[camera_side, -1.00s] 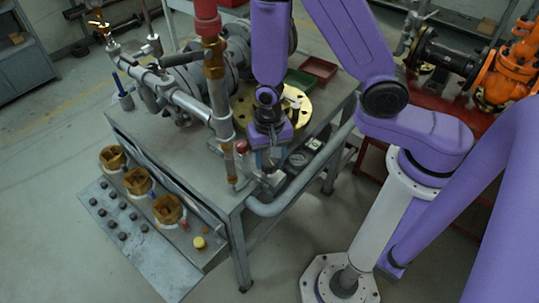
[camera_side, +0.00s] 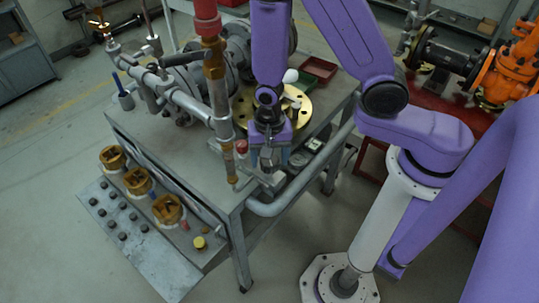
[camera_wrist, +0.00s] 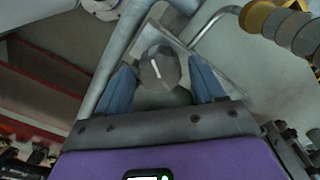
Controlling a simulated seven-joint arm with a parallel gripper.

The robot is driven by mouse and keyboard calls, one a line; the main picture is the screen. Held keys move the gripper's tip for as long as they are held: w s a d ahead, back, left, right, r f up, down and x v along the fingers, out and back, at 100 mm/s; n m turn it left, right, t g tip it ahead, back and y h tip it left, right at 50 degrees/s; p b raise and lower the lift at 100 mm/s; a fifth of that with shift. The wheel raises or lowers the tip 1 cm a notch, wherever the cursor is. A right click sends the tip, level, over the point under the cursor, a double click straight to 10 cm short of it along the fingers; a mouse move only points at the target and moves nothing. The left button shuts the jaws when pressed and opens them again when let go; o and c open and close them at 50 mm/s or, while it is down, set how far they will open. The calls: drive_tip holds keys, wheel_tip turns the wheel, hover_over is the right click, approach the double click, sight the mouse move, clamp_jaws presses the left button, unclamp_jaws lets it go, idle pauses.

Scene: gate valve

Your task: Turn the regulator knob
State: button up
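The regulator knob (camera_wrist: 160,70) is a grey round knob with a white line on its face. It sits on a light metal plate (camera_wrist: 222,72) in the wrist view. My gripper (camera_wrist: 163,88) is open, with one blue finger to the left of the knob and one to the right. Gaps show between the fingers and the knob, and I cannot tell how deep the fingertips reach. In the side view my gripper (camera_side: 269,160) points down at the table's front right corner and hides most of the knob.
A grey pipe rail (camera_side: 285,200) runs along the table's right edge, close to my gripper. A vertical pipe with a red top (camera_side: 207,20) stands to the left. A brass flange (camera_side: 245,108) lies behind. Several brass knobs (camera_side: 138,181) line the front panel.

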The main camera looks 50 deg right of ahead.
sight(274, 159)
drive_tip(key=shift+r, duration=0.1)
idle(0.3)
wheel_tip(274, 159, up, 17)
idle(1.0)
drive_tip(key=shift+r, duration=0.1)
drive_tip(key=s+d+n, duration=0.3)
drive_tip(key=s+n, duration=0.4)
drive_tip(key=n, duration=0.3)
drive_tip(key=s+d+r+n, duration=0.1)
drive_tip(key=s+d+n, duration=0.3)
drive_tip(key=s+n, duration=0.4)
drive_tip(key=shift+d+r+n, duration=0.15)
drive_tip(key=shift+d+n, duration=0.1)
drive_tip(key=shift+n, duration=1.45)
idle(2.3)
